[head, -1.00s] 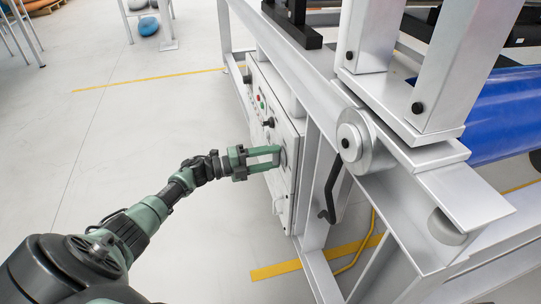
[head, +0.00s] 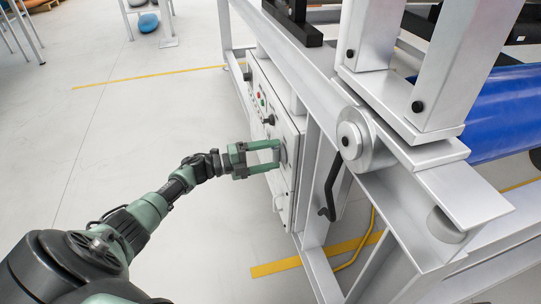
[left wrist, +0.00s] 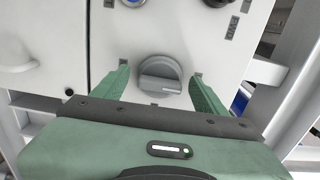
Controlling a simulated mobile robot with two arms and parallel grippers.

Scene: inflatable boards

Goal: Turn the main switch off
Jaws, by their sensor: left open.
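The main switch looks to be the round grey knob (left wrist: 160,77) on the white control panel in the left wrist view, with a raised grip bar across it. My left gripper (left wrist: 160,88) is open, with one green finger on each side of the knob and a gap on both sides. In the head view the left gripper (head: 279,156) is at the face of the control box (head: 285,128), and its fingers partly hide the knob. My right gripper is not in view.
The box sits in a grey metal frame (head: 310,165). Other buttons and a black knob (head: 269,120) are on the panel. A black crank handle (head: 331,185) and yellow cable (head: 358,256) are to the right.

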